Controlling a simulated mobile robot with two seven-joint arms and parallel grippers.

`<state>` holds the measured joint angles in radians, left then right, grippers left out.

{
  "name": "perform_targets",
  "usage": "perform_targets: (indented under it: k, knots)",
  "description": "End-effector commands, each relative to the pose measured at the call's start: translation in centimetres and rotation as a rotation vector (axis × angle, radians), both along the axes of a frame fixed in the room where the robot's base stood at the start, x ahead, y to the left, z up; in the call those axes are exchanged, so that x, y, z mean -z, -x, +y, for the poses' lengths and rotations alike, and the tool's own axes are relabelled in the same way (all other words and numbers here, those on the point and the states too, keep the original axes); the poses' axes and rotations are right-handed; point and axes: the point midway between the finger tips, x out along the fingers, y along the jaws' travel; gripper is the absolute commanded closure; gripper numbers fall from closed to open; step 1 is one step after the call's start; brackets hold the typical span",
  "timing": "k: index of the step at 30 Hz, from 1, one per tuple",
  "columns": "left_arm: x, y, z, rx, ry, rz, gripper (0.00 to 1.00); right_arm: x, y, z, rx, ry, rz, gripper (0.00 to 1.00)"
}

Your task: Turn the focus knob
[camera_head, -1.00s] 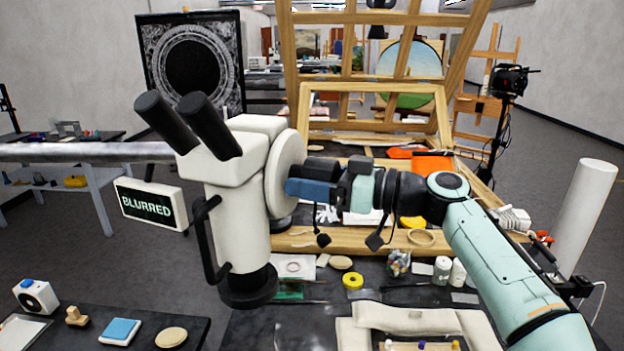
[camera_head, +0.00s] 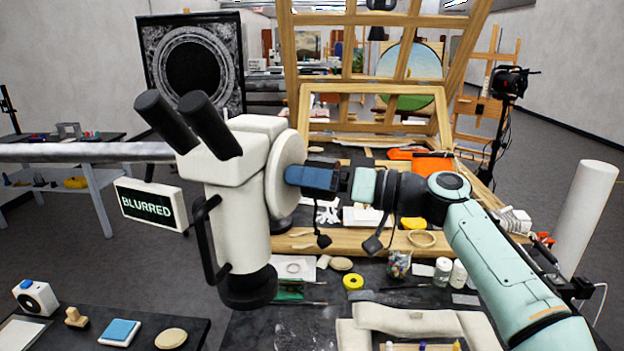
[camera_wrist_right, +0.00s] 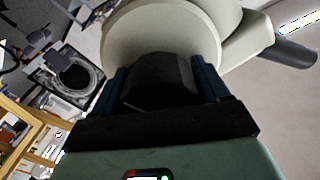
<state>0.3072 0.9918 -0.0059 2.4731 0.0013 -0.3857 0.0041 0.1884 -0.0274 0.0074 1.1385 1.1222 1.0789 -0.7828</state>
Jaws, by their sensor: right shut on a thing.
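The white microscope (camera_head: 235,190) with black eyepieces stands left of centre in the head view. A pale round disc (camera_head: 287,172) is on its right side, and it also shows in the right wrist view (camera_wrist_right: 160,30). The dark focus knob (camera_wrist_right: 160,76) sticks out from this disc between my fingers. My right gripper (camera_head: 308,178) is shut on the knob, with blue fingers on both sides of it. In the head view the fingers hide the knob. A small sign (camera_head: 147,206) beside the microscope reads BLURRED. My left gripper is not in view.
A wooden easel frame (camera_head: 375,130) stands behind the microscope. A dark table below holds a yellow tape roll (camera_head: 353,282), small jars and pale padded supports (camera_head: 420,319). A white roll (camera_head: 585,215) stands at the right. A camera on a stand (camera_head: 508,82) is behind it.

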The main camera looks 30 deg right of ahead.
Motion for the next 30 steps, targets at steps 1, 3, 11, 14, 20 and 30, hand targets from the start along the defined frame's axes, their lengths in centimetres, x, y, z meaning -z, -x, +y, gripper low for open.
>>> perform_targets:
  k: [1, 3, 11, 14, 20, 30]
  knots:
    - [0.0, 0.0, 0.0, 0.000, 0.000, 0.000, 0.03, -0.1, 0.0, 0.0, 0.001, -0.002, -0.001, 0.56]
    - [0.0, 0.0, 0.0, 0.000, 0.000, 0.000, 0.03, -0.1, 0.0, 0.0, 0.001, -0.002, -0.001, 0.56]
    - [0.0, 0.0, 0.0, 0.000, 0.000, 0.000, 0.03, -0.1, 0.0, 0.0, 0.001, -0.001, -0.001, 0.09]
    - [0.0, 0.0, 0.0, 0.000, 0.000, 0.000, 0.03, -0.1, 0.0, 0.0, 0.001, -0.001, -0.001, 0.03]
    - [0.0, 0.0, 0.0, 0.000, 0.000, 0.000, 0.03, 0.0, 0.0, 0.0, 0.001, 0.000, -0.001, 0.03]
    - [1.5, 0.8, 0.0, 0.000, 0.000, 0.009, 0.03, 0.2, 3.4, -3.3, 0.008, 0.002, -0.001, 0.03]
